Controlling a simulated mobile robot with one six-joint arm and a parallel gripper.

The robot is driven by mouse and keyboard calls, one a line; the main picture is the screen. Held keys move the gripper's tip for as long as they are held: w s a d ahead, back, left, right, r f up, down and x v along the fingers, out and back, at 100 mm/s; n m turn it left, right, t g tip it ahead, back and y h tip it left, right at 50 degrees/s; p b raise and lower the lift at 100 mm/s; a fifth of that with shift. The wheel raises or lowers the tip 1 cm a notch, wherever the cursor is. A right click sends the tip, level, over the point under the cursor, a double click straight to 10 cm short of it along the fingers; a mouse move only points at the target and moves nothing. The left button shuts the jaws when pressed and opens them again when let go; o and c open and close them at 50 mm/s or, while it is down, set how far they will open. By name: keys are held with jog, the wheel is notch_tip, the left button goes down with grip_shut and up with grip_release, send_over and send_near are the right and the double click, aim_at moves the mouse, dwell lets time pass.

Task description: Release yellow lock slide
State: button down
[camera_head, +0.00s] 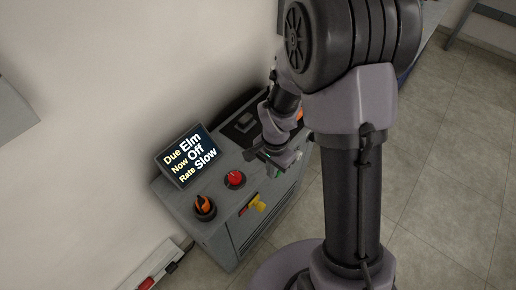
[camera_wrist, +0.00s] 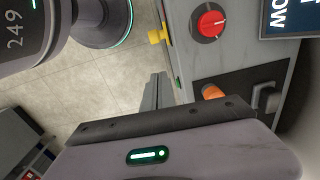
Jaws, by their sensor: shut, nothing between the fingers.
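The yellow lock slide (camera_head: 258,204) sits at the front edge of the grey control cabinet (camera_head: 222,213), below and right of a red knob (camera_head: 235,178). The slide also shows in the wrist view (camera_wrist: 157,36), sticking out from the cabinet's edge. My gripper (camera_head: 268,157) is shut and empty over the cabinet's right part, apart from the slide. In the wrist view its fingers (camera_wrist: 156,90) point toward the cabinet's front edge, a little below the slide in the picture. My arm hides part of the cabinet's right end.
A tilted screen (camera_head: 187,155) reads "Due Elm, Now Off, Rate Slow". An orange and black knob (camera_head: 204,207) stands in front of it. A dark panel with a handle (camera_wrist: 265,98) and an orange part (camera_wrist: 213,92) lies near my gripper. Open floor (camera_head: 440,200) is at right.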

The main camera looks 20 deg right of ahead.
jog(key=shift+s+d+f, duration=0.1)
jog(key=shift+f, duration=0.6)
jog(key=shift+f, duration=0.1)
jog(key=b, duration=0.5)
send_near(258, 205)
jog(key=w+d+f, duration=0.2)
jog(key=d+f, duration=0.2)
jog(key=d, duration=0.1)
jog(key=a+f, duration=0.1)
jog(key=s+a+f+b, duration=0.1)
jog(key=f, duration=0.1)
jog(key=shift+a, duration=0.15)
